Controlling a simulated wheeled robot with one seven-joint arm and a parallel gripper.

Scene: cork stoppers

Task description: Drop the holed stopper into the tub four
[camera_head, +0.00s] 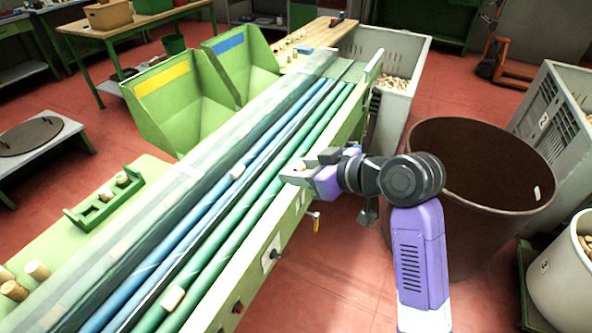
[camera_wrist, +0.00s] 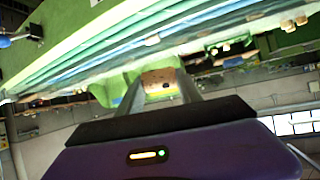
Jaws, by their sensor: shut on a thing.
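My gripper (camera_head: 296,174) is above the near side of the roller line in the head view. In the wrist view its two fingers (camera_wrist: 160,90) are shut on a tan cork stopper (camera_wrist: 159,77) with small dark marks, which look like holes. The stopper is held clear of the rollers. A large brown tub (camera_head: 465,190) stands on the floor to the right of my arm, with a small white label. A white round tub (camera_head: 565,285) with corks in it stands at the lower right. I cannot read which label says four.
Corks lie on the blue and green rollers (camera_head: 215,225). A green rack (camera_head: 103,198) holds corks at left. Two green bins (camera_head: 165,105) stand behind the line. Grey crates stand at back (camera_head: 400,55) and right (camera_head: 545,110). Red floor is free below my arm.

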